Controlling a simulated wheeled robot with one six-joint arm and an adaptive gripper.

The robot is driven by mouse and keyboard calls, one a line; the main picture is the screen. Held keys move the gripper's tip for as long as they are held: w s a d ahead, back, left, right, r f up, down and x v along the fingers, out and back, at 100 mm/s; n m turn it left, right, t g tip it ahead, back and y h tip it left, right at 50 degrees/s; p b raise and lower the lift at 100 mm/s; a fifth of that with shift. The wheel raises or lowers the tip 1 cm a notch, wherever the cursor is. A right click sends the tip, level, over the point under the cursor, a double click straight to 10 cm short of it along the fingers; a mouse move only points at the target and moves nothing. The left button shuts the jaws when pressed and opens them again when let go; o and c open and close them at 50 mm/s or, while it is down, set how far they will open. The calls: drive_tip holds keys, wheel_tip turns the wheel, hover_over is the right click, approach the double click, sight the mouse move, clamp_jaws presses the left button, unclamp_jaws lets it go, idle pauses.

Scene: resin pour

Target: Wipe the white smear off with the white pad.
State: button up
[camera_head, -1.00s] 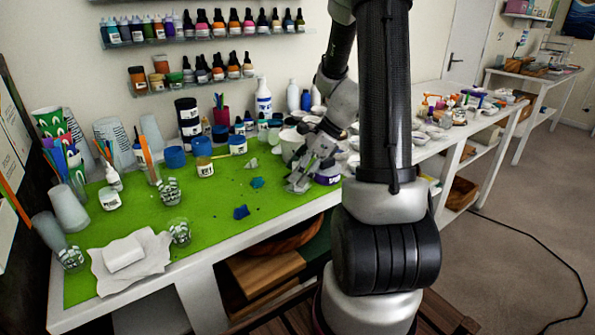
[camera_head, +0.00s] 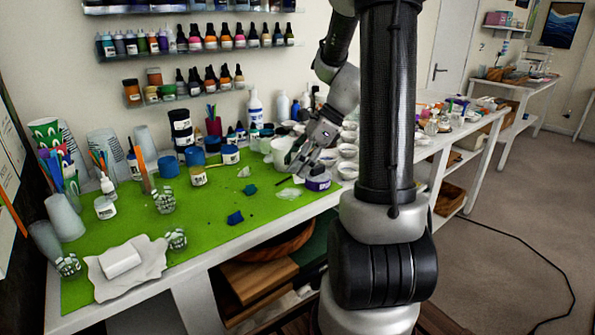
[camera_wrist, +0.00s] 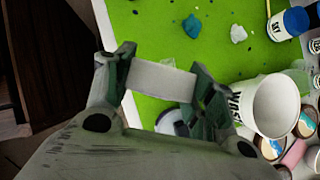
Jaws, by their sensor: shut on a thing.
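My gripper (camera_wrist: 161,85) is shut on the white pad (camera_wrist: 162,79), a pale flat-sided block held crosswise between its two fingers in the wrist view. In the head view my gripper (camera_head: 303,162) is above the right part of the green mat, close to a purple-labelled jar; the pad cannot be made out there. The white smear (camera_head: 289,193) shows as a pale patch on the mat, just below and left of my gripper in the picture. It appears uncovered, with my gripper raised off it.
The purple-labelled jar (camera_head: 318,182) stands right beside the smear. A white waste cup (camera_wrist: 275,106) is close to my right finger. Blue lumps (camera_head: 235,217) and a white lump (camera_wrist: 238,33) lie on the mat (camera_head: 200,236). A white block (camera_head: 120,261) rests on white sheets at front left.

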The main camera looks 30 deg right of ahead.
drive_tip(key=shift+r, duration=1.1)
